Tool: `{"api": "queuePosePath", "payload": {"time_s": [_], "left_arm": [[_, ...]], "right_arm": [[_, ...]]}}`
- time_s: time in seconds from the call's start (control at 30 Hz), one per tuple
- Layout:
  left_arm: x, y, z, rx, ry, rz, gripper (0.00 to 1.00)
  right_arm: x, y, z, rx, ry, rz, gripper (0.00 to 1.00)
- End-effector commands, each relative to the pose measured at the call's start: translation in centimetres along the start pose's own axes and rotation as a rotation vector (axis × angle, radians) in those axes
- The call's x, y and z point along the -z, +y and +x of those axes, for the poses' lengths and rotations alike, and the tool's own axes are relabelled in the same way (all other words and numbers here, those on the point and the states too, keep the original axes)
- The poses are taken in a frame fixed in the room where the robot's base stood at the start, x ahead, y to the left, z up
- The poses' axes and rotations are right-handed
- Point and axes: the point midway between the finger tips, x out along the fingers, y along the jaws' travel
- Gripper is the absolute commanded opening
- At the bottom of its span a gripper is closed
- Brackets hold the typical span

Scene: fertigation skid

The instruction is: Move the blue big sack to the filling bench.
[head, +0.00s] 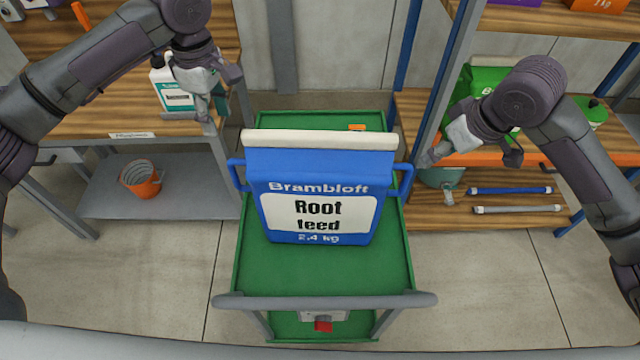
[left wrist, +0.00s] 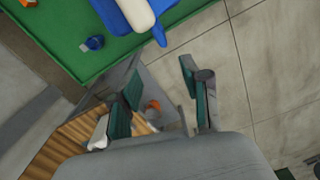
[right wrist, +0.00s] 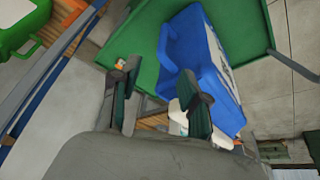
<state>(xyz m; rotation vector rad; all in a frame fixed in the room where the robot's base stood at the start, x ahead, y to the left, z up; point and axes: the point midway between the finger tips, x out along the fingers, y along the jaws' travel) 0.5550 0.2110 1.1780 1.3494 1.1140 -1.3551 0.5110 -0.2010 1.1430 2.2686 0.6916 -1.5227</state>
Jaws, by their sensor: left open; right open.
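The blue big sack (head: 320,170) stands upright on a green cart (head: 300,275). It has a white top edge, a "Root feed" label and a blue loop handle on each side. It also shows in the right wrist view (right wrist: 212,75) and partly in the left wrist view (left wrist: 112,12). My left gripper (head: 208,95) is open and empty, above and left of the sack. My right gripper (head: 472,150) is open and empty, right of the sack. Neither touches it. A wooden-topped bench (head: 60,110) stands at left; its front label is too small to read surely.
A white-and-teal container (head: 172,97) stands on the left bench, partly behind my left gripper. An orange bucket (head: 142,180) is on its lower shelf. At right, a rack (head: 410,120) holds a green sack (head: 485,80) and rods. The cart's push bar (head: 325,300) faces me.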

Motion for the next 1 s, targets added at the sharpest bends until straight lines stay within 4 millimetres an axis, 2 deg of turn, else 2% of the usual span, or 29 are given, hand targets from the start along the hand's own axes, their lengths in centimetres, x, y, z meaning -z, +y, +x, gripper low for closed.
{"api": "queuePosePath", "payload": {"time_s": [0.23, 0.37, 0.8, 1.0], "left_arm": [[0.0, 0.0, 0.3, 0.001, 0.0, 0.0, 0.47], [0.0, 0.0, 1.6, 0.003, 0.001, 0.0, 0.47], [0.1, -0.1, 9.8, 0.003, 0.0, -0.001, 0.47], [0.1, 0.0, 12.6, 0.001, 0.0, -0.001, 0.47]], "right_arm": [[0.0, 0.0, 0.3, 0.001, -0.001, 0.0, 0.46], [-0.1, 0.0, 1.5, 0.002, -0.004, 0.001, 0.46], [-0.1, -0.1, 9.8, 0.003, -0.003, 0.001, 0.46], [0.0, -0.1, 12.6, 0.002, -0.001, 0.001, 0.46]]}}
